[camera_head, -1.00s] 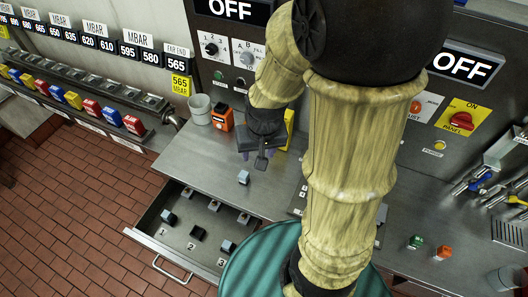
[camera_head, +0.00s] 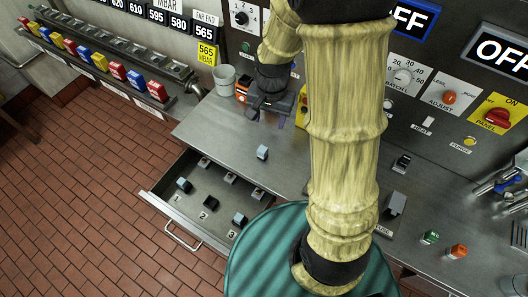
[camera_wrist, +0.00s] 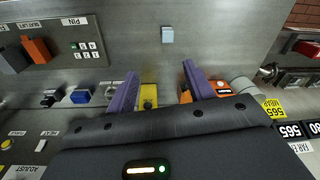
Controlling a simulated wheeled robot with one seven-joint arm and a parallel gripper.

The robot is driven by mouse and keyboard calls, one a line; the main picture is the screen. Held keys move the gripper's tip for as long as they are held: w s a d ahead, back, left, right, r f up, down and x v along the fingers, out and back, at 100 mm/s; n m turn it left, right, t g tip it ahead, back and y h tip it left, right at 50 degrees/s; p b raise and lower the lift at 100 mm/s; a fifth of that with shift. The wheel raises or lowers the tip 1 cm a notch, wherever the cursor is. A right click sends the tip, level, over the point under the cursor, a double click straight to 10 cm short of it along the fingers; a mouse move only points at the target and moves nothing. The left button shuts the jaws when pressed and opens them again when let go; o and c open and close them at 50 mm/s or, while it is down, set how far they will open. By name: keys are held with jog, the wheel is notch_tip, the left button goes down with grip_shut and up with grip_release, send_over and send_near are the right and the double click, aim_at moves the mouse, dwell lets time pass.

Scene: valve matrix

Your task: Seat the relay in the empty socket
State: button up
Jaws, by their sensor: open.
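A small light grey-blue block, which looks like the relay (camera_head: 262,152), stands on the steel bench. It also shows in the wrist view (camera_wrist: 167,34), beyond the fingertips and roughly between them. My gripper (camera_wrist: 160,72) has two purple fingers spread apart with nothing held between them. In the head view my gripper (camera_head: 270,112) is behind the block, apart from it. An open drawer (camera_head: 164,208) holds several small dark and grey pieces, with labels 1, 2 and 3 by the front row. I cannot tell which socket is empty.
An orange box (camera_head: 243,88) and a grey cup (camera_head: 224,77) stand at the back of the bench, close to my gripper. A teal round thing (camera_head: 262,262) covers the right side of the drawer. The bench around the block is clear.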

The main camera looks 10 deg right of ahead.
jog(key=w+f+m, duration=0.1)
jog(key=w+a+f+m, duration=0.1)
jog(key=w+f, duration=0.1)
jog(key=shift+m+g, duration=0.3)
jog(key=shift+g, duration=0.1)
jog(key=shift+s, duration=0.1)
jog(key=shift+f, duration=0.15)
jog(key=p, duration=0.3)
send_near(263, 149)
notch_tip(263, 149, down, 6)
jog(key=shift+r, duration=0.25)
jog(key=shift+f, duration=0.15)
